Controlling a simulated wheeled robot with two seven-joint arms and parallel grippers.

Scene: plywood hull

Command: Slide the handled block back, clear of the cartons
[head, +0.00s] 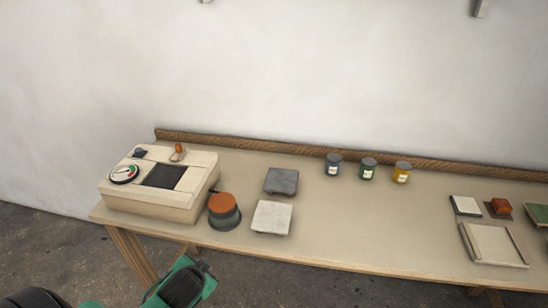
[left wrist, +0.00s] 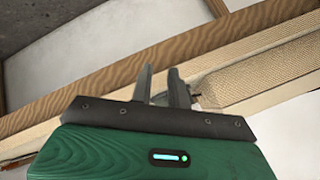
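I see no block with a clear handle and no cartons in either view. The nearest match is a small orange block (head: 501,206) on a dark base, at the right of the bench; I cannot tell whether it has a handle. My left gripper (left wrist: 162,82) shows in the left wrist view with its two dark fingers apart and nothing between them. Wooden beams and a pale edge lie behind the fingers. In the head view, a green part of my left arm is at the bottom left, in front of the bench. My right gripper is in neither view.
The bench (head: 350,235) has a raised back strip (head: 300,147). On it stand a cream machine with a dial (head: 155,205), an orange-topped round object (head: 223,205), a dark plate (head: 281,180), a pale plate (head: 271,217), cans (head: 368,169) and a shallow tray (head: 494,246). The middle front is clear.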

